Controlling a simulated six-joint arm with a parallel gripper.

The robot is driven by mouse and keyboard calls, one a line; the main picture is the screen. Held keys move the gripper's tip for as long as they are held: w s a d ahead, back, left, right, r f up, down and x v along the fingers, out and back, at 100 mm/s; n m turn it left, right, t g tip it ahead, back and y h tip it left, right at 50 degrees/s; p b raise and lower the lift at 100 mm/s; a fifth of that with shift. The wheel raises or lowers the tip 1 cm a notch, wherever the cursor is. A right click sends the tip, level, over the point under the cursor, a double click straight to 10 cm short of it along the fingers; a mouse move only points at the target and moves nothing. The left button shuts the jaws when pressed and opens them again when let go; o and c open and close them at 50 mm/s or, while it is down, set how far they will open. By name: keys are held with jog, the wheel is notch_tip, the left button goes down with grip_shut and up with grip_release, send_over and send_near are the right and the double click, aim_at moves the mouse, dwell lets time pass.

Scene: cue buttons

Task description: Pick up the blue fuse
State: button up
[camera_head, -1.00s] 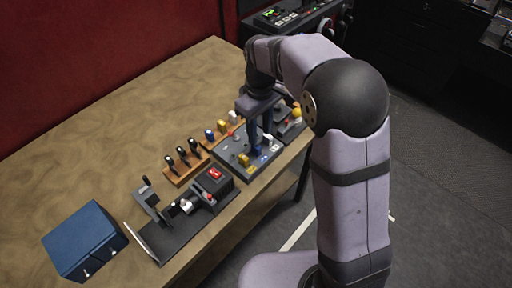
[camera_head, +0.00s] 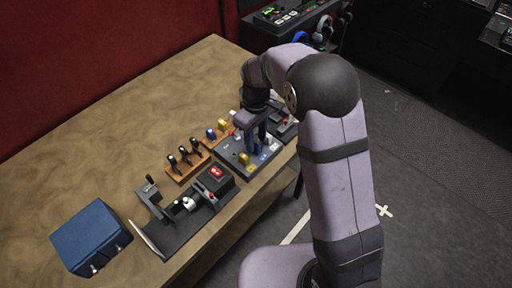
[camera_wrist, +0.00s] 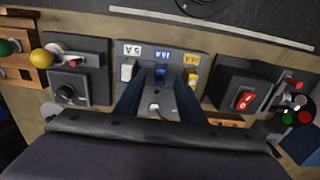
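The blue fuse (camera_wrist: 160,73) stands in the middle slot of the grey fuse panel (camera_wrist: 155,50), under a blue label. A white fuse (camera_wrist: 127,70) is to its left and a yellow fuse (camera_wrist: 191,74) to its right in the wrist view. My gripper (camera_wrist: 159,82) is open, pointing down at the panel. Its two fingers lie on either side of the blue fuse's column. I cannot tell whether they touch the fuse. In the head view my gripper (camera_head: 257,138) is low over the panel, and the fingers partly hide the fuses.
A wooden rack (camera_head: 204,140) holds another blue fuse (camera_head: 211,134) and a yellow one. Beside it is a rack of black-handled levers (camera_head: 183,152). A red switch box (camera_head: 216,176), a clamp fixture (camera_head: 160,205) and a blue box (camera_head: 90,238) stand nearer. The table's left side is clear.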

aim_at(256, 145)
jog(key=shift+f, duration=1.05)
grip_shut()
jog(key=shift+r, duration=0.15)
notch_tip(256, 145, up, 10)
jog(key=b, duration=0.2)
jog(key=shift+b, duration=0.4)
